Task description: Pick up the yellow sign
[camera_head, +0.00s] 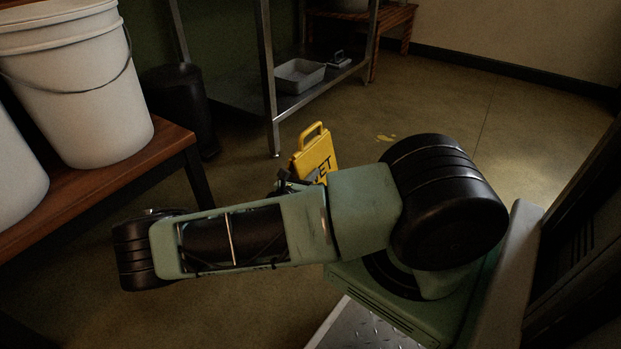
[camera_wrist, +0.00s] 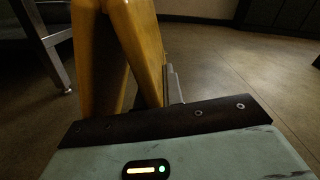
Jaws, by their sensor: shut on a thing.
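The yellow sign (camera_head: 317,156) has a handle loop on top and dark lettering on its face. In the head view it shows behind my arm, which hides its lower part. In the wrist view the sign (camera_wrist: 143,40) is close up, its two panels spread like an A. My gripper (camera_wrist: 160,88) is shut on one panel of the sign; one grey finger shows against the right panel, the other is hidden. I cannot tell whether the sign touches the floor.
White buckets (camera_head: 80,90) stand on a wooden bench (camera_head: 150,155) at the left. A black bin (camera_head: 180,100) and a metal shelf rack (camera_head: 267,85) with a grey tray (camera_head: 299,76) stand behind the sign. Open floor lies to the right of the rack.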

